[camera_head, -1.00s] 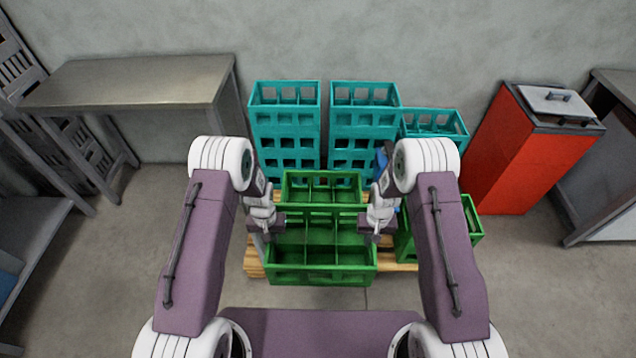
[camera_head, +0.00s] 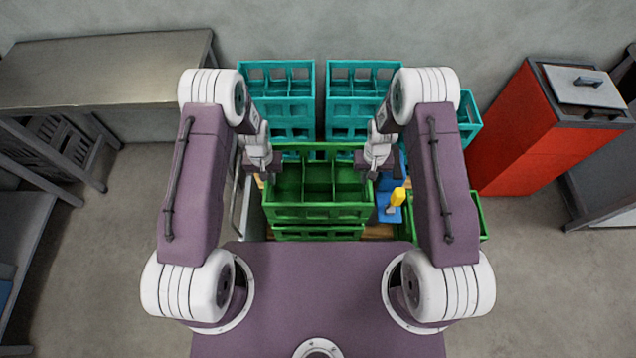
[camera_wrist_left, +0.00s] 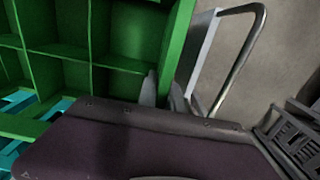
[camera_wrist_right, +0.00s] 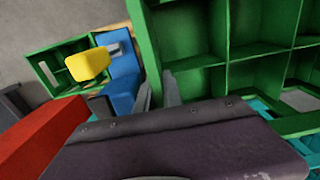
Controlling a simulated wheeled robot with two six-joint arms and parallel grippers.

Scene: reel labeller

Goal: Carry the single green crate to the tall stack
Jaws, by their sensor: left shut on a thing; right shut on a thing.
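A green crate with compartments (camera_head: 318,212) is held level between my two grippers, its interior empty. My left gripper (camera_head: 270,178) is shut on its left wall; the left wrist view shows the fingers (camera_wrist_left: 163,92) either side of that wall. My right gripper (camera_head: 374,176) is shut on its right wall, and the fingers (camera_wrist_right: 157,92) show in the right wrist view. More green crate (camera_head: 318,233) shows just below the held one, mostly hidden; I cannot tell whether they touch.
Teal crate stacks (camera_head: 277,80) and (camera_head: 363,80) stand behind, with a lower teal one (camera_head: 468,115) to the right. A green crate (camera_head: 476,215) and a blue thing with a yellow part (camera_head: 397,197) are at the right. A red cabinet (camera_head: 530,130) and metal table (camera_head: 110,70) flank them.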

